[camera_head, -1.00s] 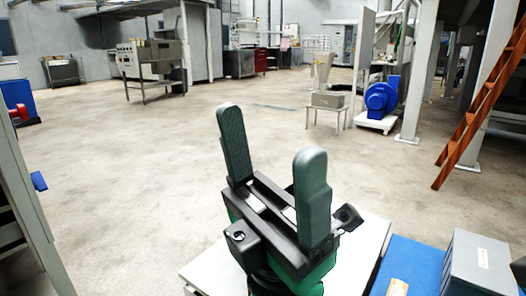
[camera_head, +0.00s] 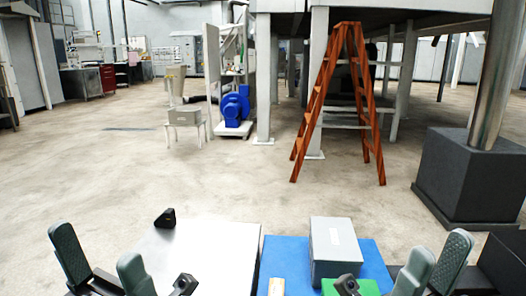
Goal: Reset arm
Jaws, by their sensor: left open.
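My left gripper (camera_head: 101,262) is at the bottom left, its two grey-green fingers standing apart with nothing between them. It is beside the left edge of a white table top (camera_head: 200,250). My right gripper (camera_head: 435,265) is at the bottom right, to the right of a grey box (camera_head: 335,250). Its two fingers show with a gap between them and nothing seen in the gap. Its lower part is cut off by the picture's edge.
The grey box stands on a blue surface (camera_head: 372,262), with a green piece (camera_head: 350,287) in front. A small black object (camera_head: 166,218) sits at the white top's far left corner. Beyond are an orange stepladder (camera_head: 368,110), a dark block (camera_head: 468,180) with a post, and open floor.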

